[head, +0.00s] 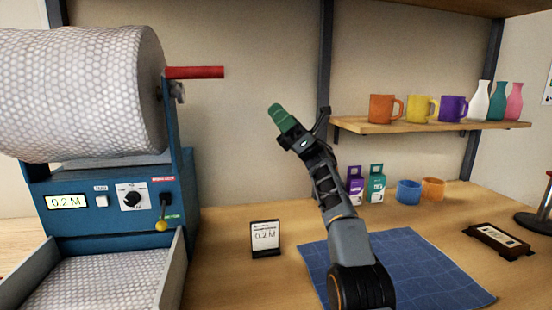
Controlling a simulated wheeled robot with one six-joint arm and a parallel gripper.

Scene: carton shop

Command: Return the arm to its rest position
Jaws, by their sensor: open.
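My arm rises from the bottom of the head view, over the blue mat (393,268), and reaches up and away toward the back wall. My gripper (300,124) is at its upper end, raised in the air left of the mug shelf. It is open, with its dark jaws spread. A green rounded piece shows at its left side; I cannot tell whether it is part of the gripper. No object is clearly seen between the jaws.
A blue bubble-wrap machine (110,240) with a large roll (85,95) and red handle (195,72) stands left. A sign (265,238), small boxes (375,186), cups (409,191) and a dark framed plate (499,240) are on the table. A wall shelf (400,126) holds mugs and vases.

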